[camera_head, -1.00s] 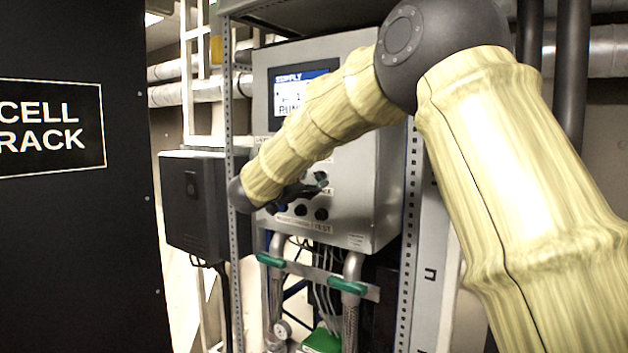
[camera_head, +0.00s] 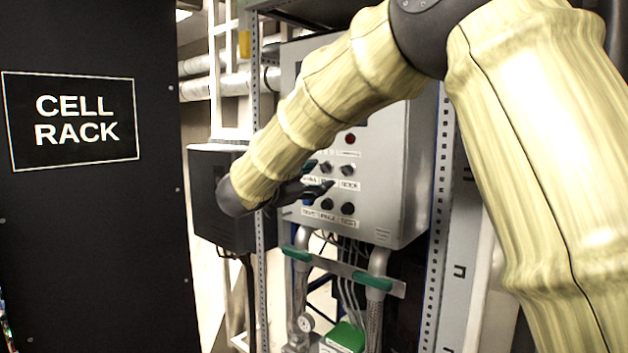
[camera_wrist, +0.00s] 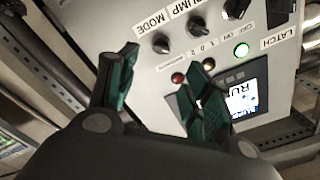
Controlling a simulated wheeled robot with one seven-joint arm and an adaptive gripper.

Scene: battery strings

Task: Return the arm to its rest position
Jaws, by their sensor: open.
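My arm, covered in a pale yellow sleeve, reaches in from the right and bends down to the left in the head view. My gripper (camera_head: 312,190) is partly hidden behind the wrist there, in front of the grey control box (camera_head: 400,170). In the wrist view my gripper (camera_wrist: 160,90) shows two dark fingers with green pads, spread apart with nothing between them.
A black cell rack (camera_head: 90,230) fills the left side. A dark wall box (camera_head: 215,220) hangs behind my wrist. A perforated metal upright (camera_head: 440,200) stands right of the control box. Pipes with green handles (camera_head: 372,281) run below it.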

